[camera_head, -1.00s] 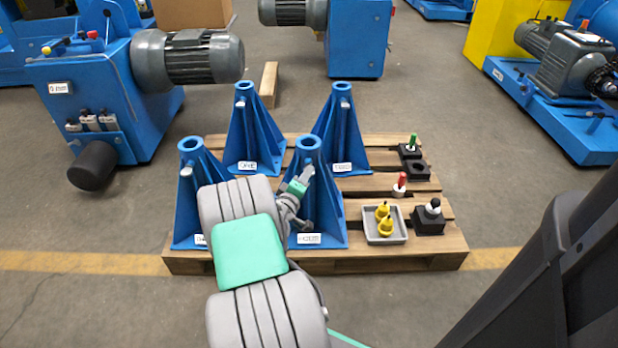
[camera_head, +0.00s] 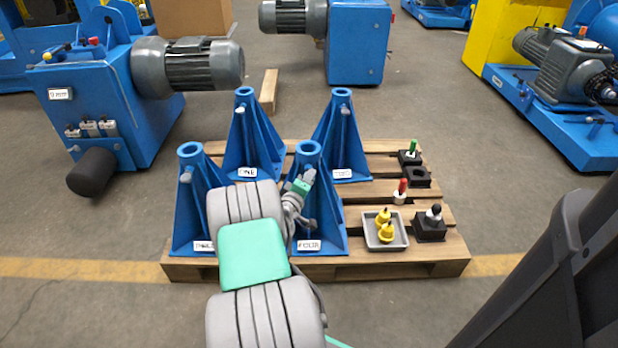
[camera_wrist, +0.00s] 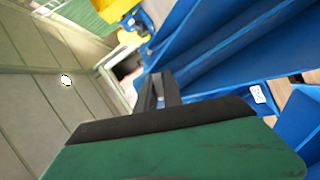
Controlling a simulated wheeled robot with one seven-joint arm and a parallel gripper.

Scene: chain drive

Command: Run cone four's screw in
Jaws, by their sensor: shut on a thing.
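Cone four (camera_head: 327,222) is the blue ribbed cone at the front right of the pallet, with its label low on the front. My gripper (camera_head: 309,176) is at its upper part, just below the round top collar. In the wrist view my gripper (camera_wrist: 158,92) shows dark fingers close together, with blue cone surfaces (camera_wrist: 215,45) beside and beyond them. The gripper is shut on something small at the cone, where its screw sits. The screw itself is hidden by the fingers, so its depth cannot be seen.
Three more blue cones stand on the wooden pallet (camera_head: 455,262). Floor in front is clear.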

